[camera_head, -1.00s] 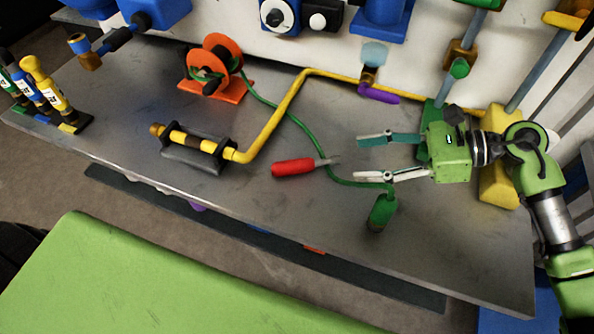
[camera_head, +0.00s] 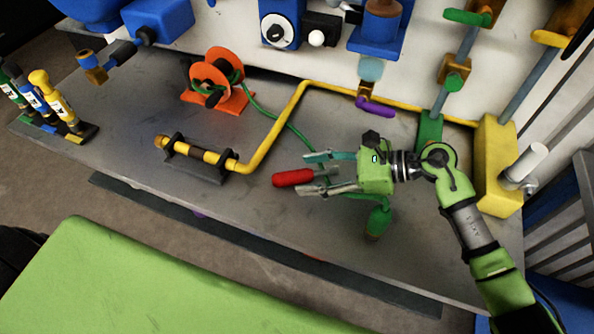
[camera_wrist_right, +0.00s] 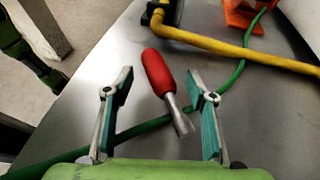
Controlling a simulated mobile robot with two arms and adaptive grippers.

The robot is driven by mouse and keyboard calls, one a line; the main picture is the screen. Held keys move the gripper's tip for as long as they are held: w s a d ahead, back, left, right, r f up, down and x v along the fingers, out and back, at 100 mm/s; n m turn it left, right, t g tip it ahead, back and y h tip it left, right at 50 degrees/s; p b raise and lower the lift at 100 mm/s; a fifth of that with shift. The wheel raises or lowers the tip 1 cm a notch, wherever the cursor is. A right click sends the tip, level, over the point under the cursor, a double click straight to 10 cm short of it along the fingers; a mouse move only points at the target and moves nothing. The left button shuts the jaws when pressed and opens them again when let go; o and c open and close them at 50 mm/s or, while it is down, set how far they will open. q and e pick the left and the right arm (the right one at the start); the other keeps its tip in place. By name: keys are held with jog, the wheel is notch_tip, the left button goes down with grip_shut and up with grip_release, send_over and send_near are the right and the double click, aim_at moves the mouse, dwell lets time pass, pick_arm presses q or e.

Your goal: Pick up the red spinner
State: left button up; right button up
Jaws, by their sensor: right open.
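The red spinner (camera_head: 293,177), a tool with a red handle and a metal shaft, lies on the grey workbench (camera_head: 250,200). My right gripper (camera_head: 302,173) is open, with its fingertips pointing left on either side of the spinner's shaft in the head view. In the right wrist view, the spinner (camera_wrist_right: 158,73) lies slanted between the two open fingers (camera_wrist_right: 158,78), handle away from me and metal end toward the palm. The fingers look apart from it; their height above it is hard to tell. My left gripper is not in view.
A green cable (camera_wrist_right: 150,126) runs under the gripper from an orange reel (camera_head: 216,77) to a green handle (camera_head: 377,220). A yellow pipe (camera_head: 275,125) crosses the bench behind the spinner. The bench in front of it is clear.

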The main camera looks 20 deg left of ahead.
aim_at(301, 176)
jog(key=shift+x, duration=1.2)
grip_shut()
jog(key=shift+d, duration=0.1)
jog(key=shift+r, duration=0.5)
jog(key=r, duration=0.1)
jog(key=r+b, duration=0.1)
jog(key=shift+s+r, duration=0.25)
jog(key=shift+r, duration=0.15)
jog(key=s+a+r+b, duration=0.3)
jog(key=s+a+r, duration=0.2)
jog(key=s+r, duration=0.4)
jog(key=shift+s+r, duration=0.2)
jog(key=shift+s, duration=1.55)
